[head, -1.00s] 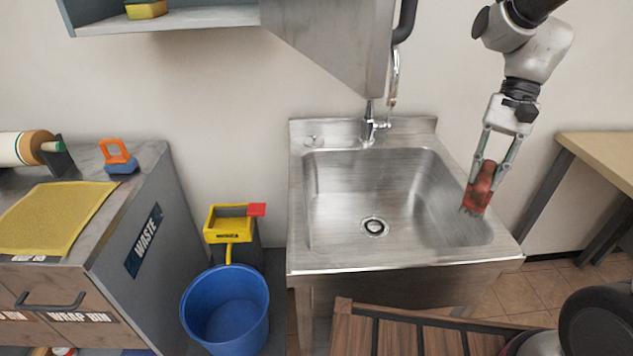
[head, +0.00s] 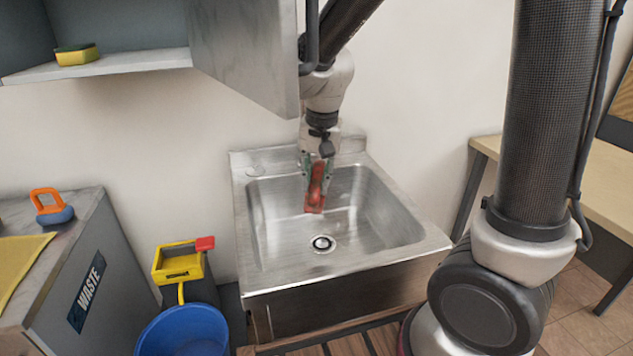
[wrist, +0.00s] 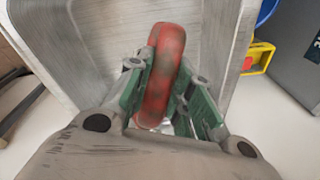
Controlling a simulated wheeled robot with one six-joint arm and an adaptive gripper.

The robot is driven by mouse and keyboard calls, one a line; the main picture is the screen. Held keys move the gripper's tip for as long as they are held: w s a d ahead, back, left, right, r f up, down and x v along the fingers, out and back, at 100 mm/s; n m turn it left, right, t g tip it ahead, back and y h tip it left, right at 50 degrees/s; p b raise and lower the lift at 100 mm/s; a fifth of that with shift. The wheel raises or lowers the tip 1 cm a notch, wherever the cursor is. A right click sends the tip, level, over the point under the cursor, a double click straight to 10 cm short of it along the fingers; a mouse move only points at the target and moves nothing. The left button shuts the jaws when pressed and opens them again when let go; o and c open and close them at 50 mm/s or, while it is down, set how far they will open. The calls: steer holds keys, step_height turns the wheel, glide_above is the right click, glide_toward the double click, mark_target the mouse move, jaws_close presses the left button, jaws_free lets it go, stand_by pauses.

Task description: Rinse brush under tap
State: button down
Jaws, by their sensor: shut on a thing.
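A red brush (head: 316,188) hangs from my gripper (head: 317,168), over the back part of the steel sink (head: 400,232). My gripper is shut on the brush, and its green fingers press on both sides of the red body in the wrist view (wrist: 160,75). The brush points down and stays above the drain (head: 323,243), behind it in the picture. The tap is hidden behind my arm and gripper in the head view. I cannot tell whether water runs.
A grey cabinet (head: 245,50) hangs close to my arm, with a yellow sponge (head: 76,55) on its shelf. A blue bucket (head: 185,335) and yellow wringer (head: 178,265) stand left of the sink. A wooden table (head: 600,190) stands right.

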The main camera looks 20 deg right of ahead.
steer(key=w+d+f, duration=0.2)
steer(key=w, duration=0.7)
steer(key=shift+w+d, duration=0.3)
steer(key=shift+d, duration=0.1)
steer(key=shift+s+d, duration=0.1)
steer(key=shift+s, duration=0.05)
steer(key=shift+s+d, duration=0.25)
steer(key=shift+s, duration=0.1)
stand_by(0.4)
steer(key=shift+w+a, duration=0.1)
steer(key=shift+w+a, duration=0.25)
steer(key=shift+w, duration=0.15)
steer(key=shift+s, duration=0.1)
